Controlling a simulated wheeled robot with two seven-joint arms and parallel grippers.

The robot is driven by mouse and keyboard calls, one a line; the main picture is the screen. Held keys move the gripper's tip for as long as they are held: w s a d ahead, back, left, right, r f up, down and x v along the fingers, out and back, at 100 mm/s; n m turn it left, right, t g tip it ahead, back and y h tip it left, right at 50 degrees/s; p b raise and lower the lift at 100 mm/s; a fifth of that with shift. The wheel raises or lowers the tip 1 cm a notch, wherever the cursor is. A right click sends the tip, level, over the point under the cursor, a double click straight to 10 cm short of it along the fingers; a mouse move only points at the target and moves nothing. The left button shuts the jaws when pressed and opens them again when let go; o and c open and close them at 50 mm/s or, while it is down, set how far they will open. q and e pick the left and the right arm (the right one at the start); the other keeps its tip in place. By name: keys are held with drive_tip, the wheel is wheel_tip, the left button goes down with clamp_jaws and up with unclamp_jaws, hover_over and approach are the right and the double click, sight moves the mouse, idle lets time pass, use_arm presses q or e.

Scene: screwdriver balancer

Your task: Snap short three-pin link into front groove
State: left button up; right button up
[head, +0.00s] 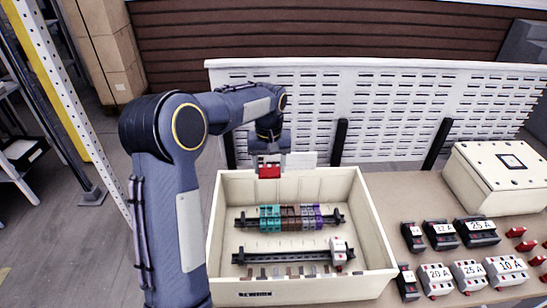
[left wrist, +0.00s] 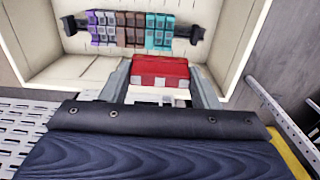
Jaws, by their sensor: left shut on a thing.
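My left gripper (head: 269,165) is shut on a red link (head: 269,171), held above the back wall of the open cream enclosure (head: 215,225). In the left wrist view the red link (left wrist: 160,72) sits between the two grey fingers (left wrist: 160,85), with pale patches along its near edge. The row of teal, brown, grey and purple terminal blocks (head: 290,217) is clipped on the rear rail inside the enclosure, apart from the link. It also shows in the left wrist view (left wrist: 130,30). Their grooves are too small to make out. My right gripper is out of view.
A front rail (head: 285,257) in the enclosure carries one white device (head: 338,250). Black and white breakers (head: 469,271), several red pieces (head: 526,246) and a closed cream box (head: 497,178) occupy the table at right. A slotted white panel (head: 400,105) stands behind.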

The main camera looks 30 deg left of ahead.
sight(270, 174)
use_arm(q)
wheel_tip(270, 174, down, 5)
drive_tip(key=shift+f, duration=0.15)
wheel_tip(270, 174, down, 13)
drive_tip(key=b, duration=0.9)
drive_tip(key=shift+f+b, duration=0.1)
drive_tip(key=shift+b, duration=0.2)
drive_tip(key=shift+f+b, duration=0.55)
drive_tip(key=shift+f, duration=0.25)
drive_tip(key=shift+f+b, duration=0.45)
drive_tip(key=shift+f, duration=0.15)
idle(0.7)
drive_tip(key=shift+s+d+f, duration=0.1)
drive_tip(key=shift+s+f, duration=0.05)
drive_tip(key=shift+f, duration=0.05)
idle(0.4)
drive_tip(key=o, duration=1.1)
drive_tip(key=shift+o, duration=0.2)
drive_tip(key=shift+r, duration=0.1)
wheel_tip(270, 174, up, 8)
drive_tip(key=shift+b, duration=0.4)
